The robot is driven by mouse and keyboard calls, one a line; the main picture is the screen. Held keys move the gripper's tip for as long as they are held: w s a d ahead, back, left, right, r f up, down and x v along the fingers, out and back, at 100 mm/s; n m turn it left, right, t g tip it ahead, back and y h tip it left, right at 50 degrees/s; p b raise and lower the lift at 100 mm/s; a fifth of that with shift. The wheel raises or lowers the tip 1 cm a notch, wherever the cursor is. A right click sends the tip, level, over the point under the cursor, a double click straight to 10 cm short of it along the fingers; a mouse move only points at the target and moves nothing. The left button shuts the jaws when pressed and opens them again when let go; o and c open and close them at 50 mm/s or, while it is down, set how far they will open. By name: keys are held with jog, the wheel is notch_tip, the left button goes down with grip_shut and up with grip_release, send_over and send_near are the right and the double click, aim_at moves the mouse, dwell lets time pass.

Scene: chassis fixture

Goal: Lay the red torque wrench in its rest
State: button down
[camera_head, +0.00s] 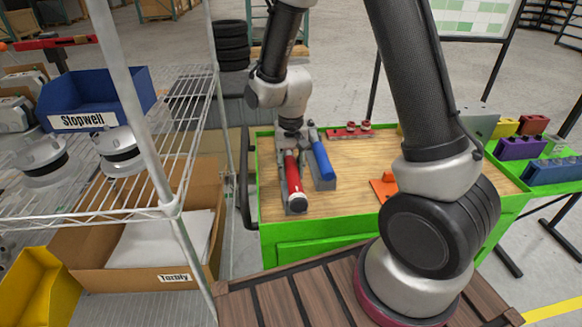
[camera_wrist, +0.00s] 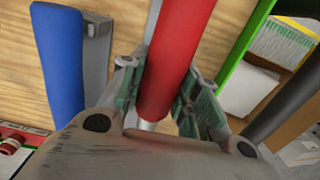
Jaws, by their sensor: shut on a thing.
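The red torque wrench (camera_head: 292,172) lies lengthwise over a grey rest (camera_head: 297,207) at the left end of the wooden bench top, its pale end toward the front. I cannot tell whether it touches the rest. My gripper (camera_head: 291,135) is at the wrench's far part, pointing down. In the wrist view the red handle (camera_wrist: 178,55) passes between the fingers of my gripper (camera_wrist: 160,95), which are shut on it. A blue wrench (camera_head: 322,160) lies just right in its own grey rest; it also shows in the wrist view (camera_wrist: 60,65).
The green-edged bench (camera_head: 408,222) holds an orange part (camera_head: 384,187) and a red block with knobs (camera_head: 350,130). Coloured bins (camera_head: 520,147) stand at the right. A wire shelf (camera_head: 125,165) is close on the left.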

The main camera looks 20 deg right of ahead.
jog(key=shift+f, duration=0.4)
jog(key=c, duration=1)
grip_release()
jog(key=shift+o, duration=0.2)
notch_tip(320, 180, up, 9)
